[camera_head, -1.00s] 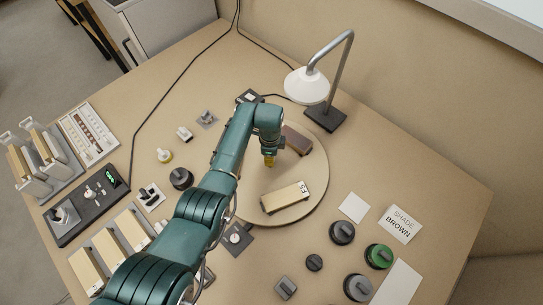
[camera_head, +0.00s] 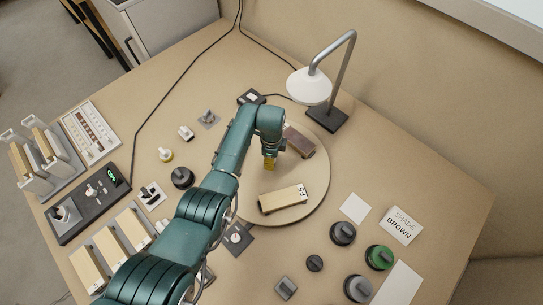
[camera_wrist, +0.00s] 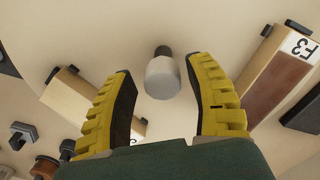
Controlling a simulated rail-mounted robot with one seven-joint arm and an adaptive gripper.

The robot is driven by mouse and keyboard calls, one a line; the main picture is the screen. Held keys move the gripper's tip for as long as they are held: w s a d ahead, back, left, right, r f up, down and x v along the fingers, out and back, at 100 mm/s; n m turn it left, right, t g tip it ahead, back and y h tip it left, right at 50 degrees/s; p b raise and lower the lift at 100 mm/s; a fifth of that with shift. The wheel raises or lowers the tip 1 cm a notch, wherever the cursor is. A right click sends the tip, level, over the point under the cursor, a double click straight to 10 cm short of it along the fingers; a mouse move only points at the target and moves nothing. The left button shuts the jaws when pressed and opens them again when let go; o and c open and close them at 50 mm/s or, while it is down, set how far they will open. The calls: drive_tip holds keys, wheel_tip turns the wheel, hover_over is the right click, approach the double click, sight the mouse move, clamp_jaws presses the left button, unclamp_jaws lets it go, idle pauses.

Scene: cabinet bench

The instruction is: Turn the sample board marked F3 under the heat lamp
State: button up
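The sample board marked F3 (camera_wrist: 276,79) lies at the right of the wrist view, with a brown face, pale edges and a white label. In the head view a brown board (camera_head: 300,142) lies on the round turntable (camera_head: 318,190) beside the lamp; its label cannot be read there. The heat lamp (camera_head: 309,87) has a white shade on a bent grey arm. My gripper (camera_wrist: 160,68) is open, its yellow fingers either side of a pale grey knob (camera_wrist: 163,78) and apart from it. In the head view my gripper (camera_head: 270,163) is over the turntable's middle.
A cream board (camera_head: 283,199) lies at the turntable's front. A rack of boards (camera_head: 38,160), a control box (camera_head: 90,205) and a colour chart (camera_head: 90,131) stand at left.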

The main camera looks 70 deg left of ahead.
drive_tip(key=shift+o, duration=0.3)
drive_tip(key=shift+w+a+r, duration=0.1)
drive_tip(key=shift+r, duration=0.2)
wheel_tip(320, 180, up, 12)
drive_tip(key=shift+f, duration=0.15)
drive_tip(key=shift+a, duration=0.1)
